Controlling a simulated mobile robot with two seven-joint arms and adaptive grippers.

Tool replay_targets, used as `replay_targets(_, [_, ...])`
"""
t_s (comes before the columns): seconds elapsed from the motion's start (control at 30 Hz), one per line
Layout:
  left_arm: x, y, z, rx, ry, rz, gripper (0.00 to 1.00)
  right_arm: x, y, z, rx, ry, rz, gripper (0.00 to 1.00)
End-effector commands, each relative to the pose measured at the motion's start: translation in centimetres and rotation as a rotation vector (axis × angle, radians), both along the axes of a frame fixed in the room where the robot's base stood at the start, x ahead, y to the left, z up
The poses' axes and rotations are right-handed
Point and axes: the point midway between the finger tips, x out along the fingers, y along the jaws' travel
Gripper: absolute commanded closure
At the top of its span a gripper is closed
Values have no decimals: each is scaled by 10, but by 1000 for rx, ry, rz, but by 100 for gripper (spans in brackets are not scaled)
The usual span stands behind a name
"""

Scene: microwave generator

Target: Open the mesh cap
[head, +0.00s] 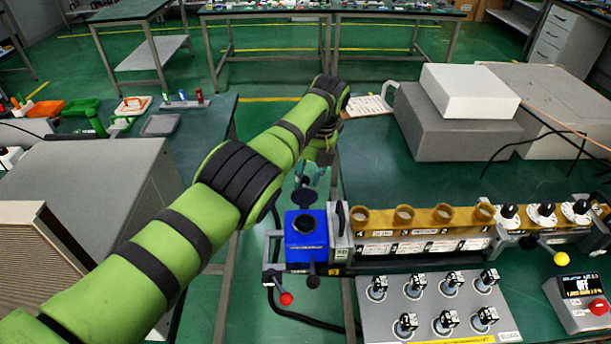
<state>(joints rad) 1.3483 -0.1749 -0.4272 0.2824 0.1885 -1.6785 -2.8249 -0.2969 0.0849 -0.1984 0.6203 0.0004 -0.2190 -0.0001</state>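A blue box-shaped unit (306,247) stands at the left end of the bench equipment, with a dark round opening or cover (305,223) on its top. A dark round disc (305,199) shows just behind and above the top of the blue unit; it looks like the mesh cap, but I cannot tell whether it is hinged up or how it is attached. My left gripper (311,175) points down just above and behind this disc, partly hidden by my arm. The fingers are small and dark, so their opening and any contact with the disc are unclear. My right gripper is not in view.
A row of brown ring holders (404,215) runs right of the blue unit. A red-knobbed lever (286,298) sticks out below it. A panel of switches (430,305) lies in front, with a red-button box (583,303) beside it. White and grey boxes (468,92) stand behind.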

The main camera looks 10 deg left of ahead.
Motion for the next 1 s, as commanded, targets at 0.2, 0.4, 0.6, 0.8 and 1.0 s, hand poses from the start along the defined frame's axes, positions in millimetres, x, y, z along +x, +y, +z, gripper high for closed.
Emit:
replay_targets(0.2, [1, -7, 39, -1, -5, 0, 62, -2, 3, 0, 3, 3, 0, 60])
replay_targets(0.4, [0, -13, 62, -2, -2, 0, 62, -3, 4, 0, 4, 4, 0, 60])
replay_targets(0.6, [0, -13, 66, -2, -1, 0, 62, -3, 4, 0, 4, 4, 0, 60])
replay_targets(0.8, [0, -13, 66, -1, -2, 0, 62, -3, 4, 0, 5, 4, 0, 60])
replay_targets(1.0, [0, -13, 74, -1, -3, -1, 62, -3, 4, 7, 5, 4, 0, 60])
